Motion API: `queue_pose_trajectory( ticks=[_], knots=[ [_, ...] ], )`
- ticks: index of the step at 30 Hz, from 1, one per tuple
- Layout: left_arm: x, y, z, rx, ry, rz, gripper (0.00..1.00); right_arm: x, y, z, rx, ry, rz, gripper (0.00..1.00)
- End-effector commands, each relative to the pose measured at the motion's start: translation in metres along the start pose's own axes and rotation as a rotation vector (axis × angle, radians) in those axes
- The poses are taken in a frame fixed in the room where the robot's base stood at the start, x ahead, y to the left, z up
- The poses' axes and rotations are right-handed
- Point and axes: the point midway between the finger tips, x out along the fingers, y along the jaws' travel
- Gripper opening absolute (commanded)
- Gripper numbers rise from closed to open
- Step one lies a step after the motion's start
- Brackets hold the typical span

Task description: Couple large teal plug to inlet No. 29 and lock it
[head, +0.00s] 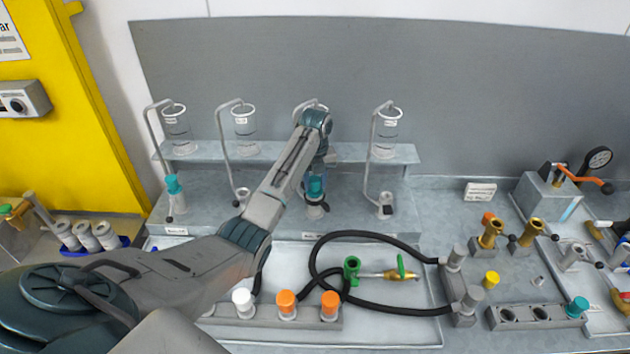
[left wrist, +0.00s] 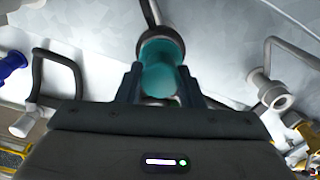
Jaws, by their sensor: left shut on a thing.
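My left gripper (head: 317,175) is shut on a teal plug (head: 316,188) at the third station from the left. In the left wrist view the teal plug (left wrist: 163,72) sits between the two fingers, with a dark grey ring (left wrist: 160,37) around its far end. In the head view the plug is upright at the grey inlet (head: 316,210) there. I cannot tell how deeply it is seated or whether it is locked. The inlet numbers are too small to read. My right gripper is not in view.
Another teal plug (head: 174,186) stands at the leftmost station. Bare inlets stand at the second (head: 243,196) and fourth (head: 385,205) stations, below glass vessels (head: 387,130). In front, a tray (head: 415,325) holds black hoses and a green-and-brass fitting (head: 400,274).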

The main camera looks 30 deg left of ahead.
Motion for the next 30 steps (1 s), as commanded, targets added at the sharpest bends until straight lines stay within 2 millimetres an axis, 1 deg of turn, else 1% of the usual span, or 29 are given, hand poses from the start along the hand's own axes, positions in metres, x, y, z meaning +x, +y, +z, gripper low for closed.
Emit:
queue_pose_trajectory(
  ticks=[25, 26, 27, 29, 30],
  knots=[
    [0.0071, -0.0002, 0.0001, 0.000, 0.000, 0.000, 0.10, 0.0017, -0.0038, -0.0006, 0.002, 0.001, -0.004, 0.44],
    [0.0071, -0.0002, 0.0002, 0.000, 0.000, 0.000, 0.40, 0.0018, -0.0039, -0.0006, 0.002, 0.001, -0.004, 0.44],
    [0.0071, -0.0002, 0.0002, 0.000, 0.000, 0.000, 0.48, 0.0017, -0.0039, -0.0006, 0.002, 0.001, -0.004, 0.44],
    [0.0071, -0.0002, 0.0002, 0.000, 0.000, 0.000, 0.59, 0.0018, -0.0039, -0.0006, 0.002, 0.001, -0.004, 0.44],
    [0.0071, -0.0002, 0.0002, 0.000, 0.000, 0.000, 0.59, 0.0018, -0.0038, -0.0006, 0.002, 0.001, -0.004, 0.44]
  ],
)
